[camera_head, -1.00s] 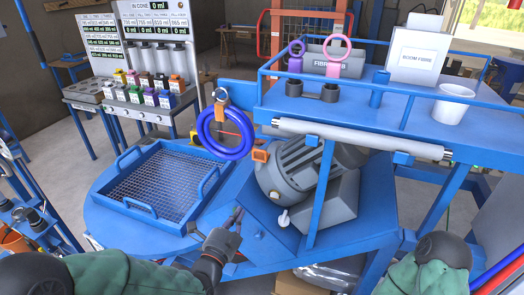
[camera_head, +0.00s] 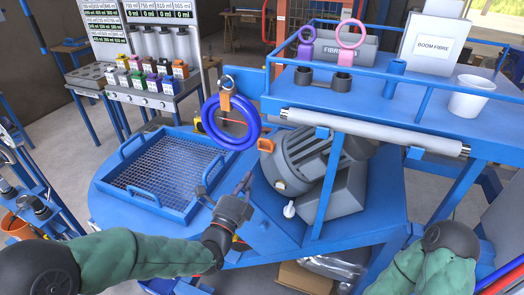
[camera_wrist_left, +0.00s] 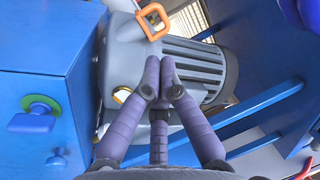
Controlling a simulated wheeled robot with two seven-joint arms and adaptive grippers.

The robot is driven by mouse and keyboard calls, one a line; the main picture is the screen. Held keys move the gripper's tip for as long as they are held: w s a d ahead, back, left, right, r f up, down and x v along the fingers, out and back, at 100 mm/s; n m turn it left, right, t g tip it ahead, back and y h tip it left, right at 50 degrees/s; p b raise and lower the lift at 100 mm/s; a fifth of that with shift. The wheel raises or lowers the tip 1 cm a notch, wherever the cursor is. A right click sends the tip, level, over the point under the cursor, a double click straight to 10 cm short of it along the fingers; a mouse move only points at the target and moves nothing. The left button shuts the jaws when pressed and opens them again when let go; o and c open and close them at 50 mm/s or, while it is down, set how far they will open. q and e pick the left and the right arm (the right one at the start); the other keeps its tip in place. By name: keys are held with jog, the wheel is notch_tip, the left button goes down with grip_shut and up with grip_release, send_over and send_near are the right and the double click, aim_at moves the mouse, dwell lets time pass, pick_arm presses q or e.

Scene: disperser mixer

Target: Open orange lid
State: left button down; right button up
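A small orange square loop (camera_head: 266,144) shows at the top end of the grey motor (camera_head: 305,165) in the head view. The same loop (camera_wrist_left: 152,22) is near the top of the left wrist view, beyond the fingertips. I cannot tell whether it is the lid or a handle on it. In the left wrist view, my left gripper (camera_wrist_left: 159,80) points towards the motor and does not touch the loop. My right gripper is out of view.
A blue ring (camera_head: 231,122) with an orange clip hangs left of the loop. A mesh-bottomed blue tray (camera_head: 165,172) sits to the left. A blue post (camera_head: 328,185) and a grey roller (camera_head: 370,133) stand in front of the motor. A raised shelf holds a white cup (camera_head: 470,96).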

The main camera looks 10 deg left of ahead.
aim_at(268, 141)
pick_arm(q)
jog(key=b+x, duration=0.1)
jog(key=x, duration=1)
jog(key=shift+w, duration=0.25)
jog(key=shift+r, duration=0.1)
jog(key=shift+r+g+p, duration=0.25)
jog(key=shift+g+p, duration=0.05)
jog(key=shift+p, duration=0.25)
